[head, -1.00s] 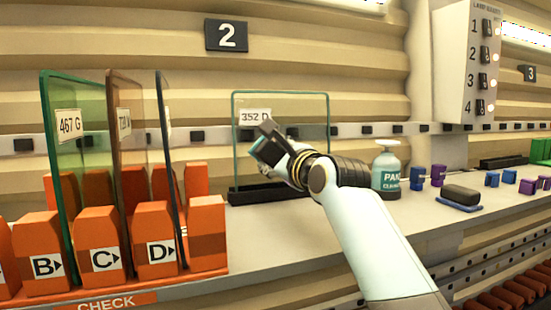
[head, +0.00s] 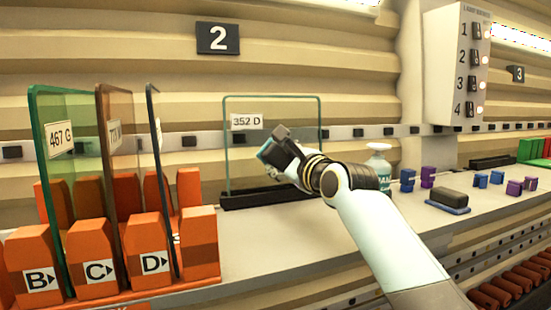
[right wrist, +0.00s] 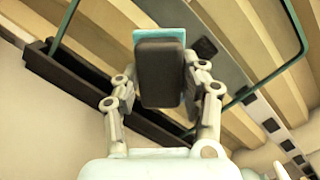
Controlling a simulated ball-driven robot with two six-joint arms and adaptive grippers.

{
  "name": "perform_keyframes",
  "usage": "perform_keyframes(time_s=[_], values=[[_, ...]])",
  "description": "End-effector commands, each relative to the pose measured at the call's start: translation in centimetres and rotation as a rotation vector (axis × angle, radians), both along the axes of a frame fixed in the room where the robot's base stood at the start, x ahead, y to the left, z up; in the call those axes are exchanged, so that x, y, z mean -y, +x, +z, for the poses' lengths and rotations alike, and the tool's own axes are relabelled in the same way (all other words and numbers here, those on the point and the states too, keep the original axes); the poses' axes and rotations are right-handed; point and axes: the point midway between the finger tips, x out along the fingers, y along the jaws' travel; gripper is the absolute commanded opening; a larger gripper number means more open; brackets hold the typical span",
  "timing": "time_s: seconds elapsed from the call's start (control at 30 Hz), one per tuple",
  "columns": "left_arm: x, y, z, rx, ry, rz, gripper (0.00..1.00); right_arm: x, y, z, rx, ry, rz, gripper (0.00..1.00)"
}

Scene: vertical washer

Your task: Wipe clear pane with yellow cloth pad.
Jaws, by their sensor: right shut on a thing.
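The clear pane (head: 245,160), with a teal edge and a "352 D" label, stands upright in a black holder (head: 250,198) on the counter. My right gripper (head: 278,150) is in front of the pane's right half, shut on a dark block with a teal face. In the right wrist view this block (right wrist: 160,75) sits between the fingers, its teal side (right wrist: 160,38) toward the pane (right wrist: 245,45). I cannot tell whether it touches the glass. The held pad looks teal; no yellow pad is evident. My left gripper is not in view.
At left, an orange rack (head: 95,250) holds green, brown and dark-edged panes. A spray bottle (head: 379,155) stands behind my right arm. A dark pad on a blue base (head: 448,199) and small blue and purple blocks lie at right. The counter's front is clear.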

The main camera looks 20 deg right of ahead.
Motion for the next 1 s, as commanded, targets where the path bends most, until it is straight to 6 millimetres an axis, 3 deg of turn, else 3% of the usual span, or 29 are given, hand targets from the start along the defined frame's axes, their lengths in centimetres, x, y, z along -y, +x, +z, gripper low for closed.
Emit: perform_keyframes(time_s=[0.3, 1.0], values=[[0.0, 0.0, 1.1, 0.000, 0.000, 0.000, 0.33, 2.8, 0.3, 0.1, 0.000, -0.004, -0.001, 0.17], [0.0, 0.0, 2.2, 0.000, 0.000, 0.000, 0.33, 7.0, 0.4, 0.0, 0.000, -0.002, -0.001, 0.17]])
